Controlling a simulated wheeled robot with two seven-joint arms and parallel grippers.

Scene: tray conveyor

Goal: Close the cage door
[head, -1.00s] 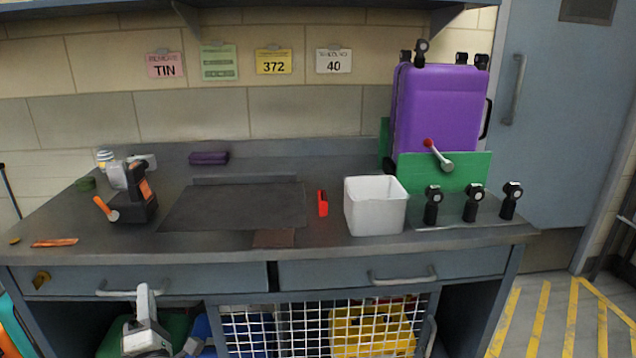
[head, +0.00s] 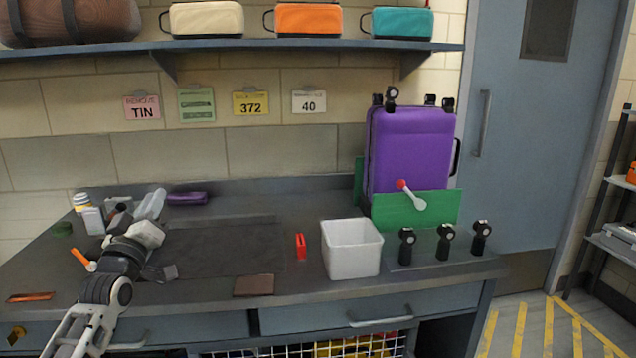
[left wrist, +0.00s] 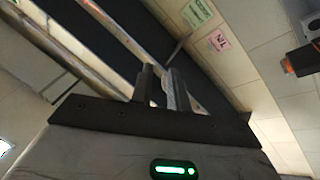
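The white wire grid of the cage (head: 345,347) shows only as a thin strip at the bottom edge of the head view, below the drawers. Most of it is cut off, so I cannot tell from this strip how far its door stands open. My left gripper (head: 152,204) is raised above the left side of the counter, well above and left of the grid. In the left wrist view its two dark fingers (left wrist: 161,85) point up toward the wall and shelf, close together with nothing clearly held. I cannot tell whether they are shut. My right gripper is not in view.
The counter holds a white bin (head: 352,262), a red item (head: 300,246), several black clamps and a purple case (head: 411,150) behind a green panel. Drawers (head: 372,307) run under the counter. A shelf (head: 300,44) with cases hangs overhead. Floor is free at the right.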

